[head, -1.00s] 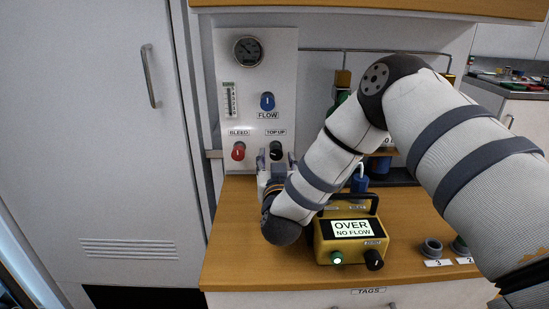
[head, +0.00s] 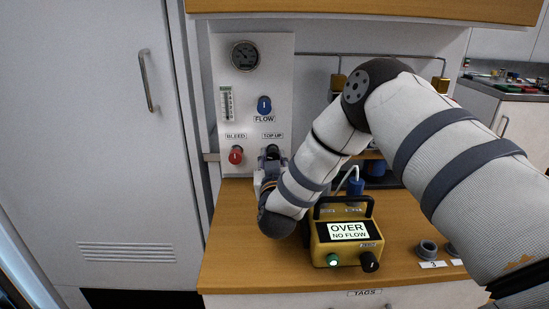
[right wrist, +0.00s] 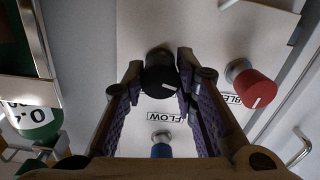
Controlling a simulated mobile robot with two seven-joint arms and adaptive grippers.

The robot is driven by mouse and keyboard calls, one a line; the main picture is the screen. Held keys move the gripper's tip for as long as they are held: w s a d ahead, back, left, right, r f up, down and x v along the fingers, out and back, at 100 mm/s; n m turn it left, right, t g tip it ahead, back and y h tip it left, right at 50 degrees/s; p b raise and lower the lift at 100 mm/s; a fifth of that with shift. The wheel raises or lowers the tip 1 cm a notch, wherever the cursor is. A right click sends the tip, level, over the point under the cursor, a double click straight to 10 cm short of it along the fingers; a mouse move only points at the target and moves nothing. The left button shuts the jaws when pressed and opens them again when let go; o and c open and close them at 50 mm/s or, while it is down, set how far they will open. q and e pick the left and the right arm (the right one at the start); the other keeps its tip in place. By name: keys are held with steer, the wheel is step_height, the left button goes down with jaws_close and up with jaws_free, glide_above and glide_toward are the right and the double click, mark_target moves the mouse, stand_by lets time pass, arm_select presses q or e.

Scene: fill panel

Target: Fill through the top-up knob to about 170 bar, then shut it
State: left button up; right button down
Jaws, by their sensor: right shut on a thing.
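The black top-up knob (right wrist: 160,76) sits between the two fingers of my right gripper (right wrist: 160,82) in the right wrist view, and the gripper is shut on it. Its white mark shows. In the head view my right gripper (head: 270,164) reaches the panel under the TOP UP label and partly hides the knob. The round pressure gauge (head: 245,56) is at the panel's top; its needle is too small to read. My left gripper is not in view.
The red bleed knob (head: 236,155) is left of the top-up knob, and the blue flow knob (head: 264,105) is above. A yellow meter (head: 346,243) on the wooden bench reads OVER, NO FLOW. A green cylinder (right wrist: 35,125) shows in the right wrist view.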

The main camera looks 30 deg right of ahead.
steer(key=c, duration=1.3)
jaws_free()
steer(key=v, duration=1.2)
steer(key=shift+s, duration=0.1)
